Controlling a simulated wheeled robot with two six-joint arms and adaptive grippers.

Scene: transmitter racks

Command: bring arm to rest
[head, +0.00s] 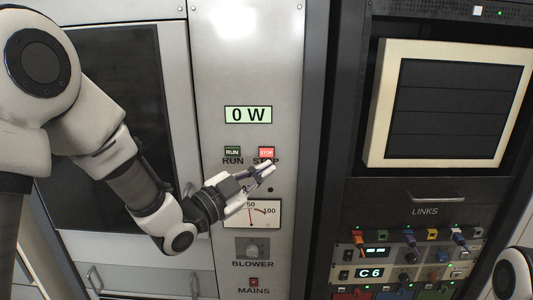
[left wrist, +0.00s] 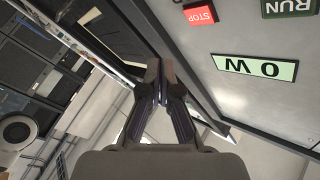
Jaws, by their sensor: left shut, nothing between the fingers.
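My left arm reaches in from the left in the head view. Its gripper (head: 266,170) is shut and empty in front of the transmitter panel, just below the red STOP button (head: 267,153). In the left wrist view the two fingers (left wrist: 160,92) are closed together, with the STOP button (left wrist: 199,15) to the upper right of them. I cannot tell the exact gap between fingertips and panel. The green RUN button (head: 232,152) is left of STOP. The display (head: 248,115) reads 0 W. My right gripper is out of view; only a piece of my right arm shows at the lower right.
To the right stands a rack with a framed dark screen (head: 450,100) and a LINKS panel with several coloured plugs (head: 432,235). A dark-windowed cabinet door (head: 125,90) is behind my left arm.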

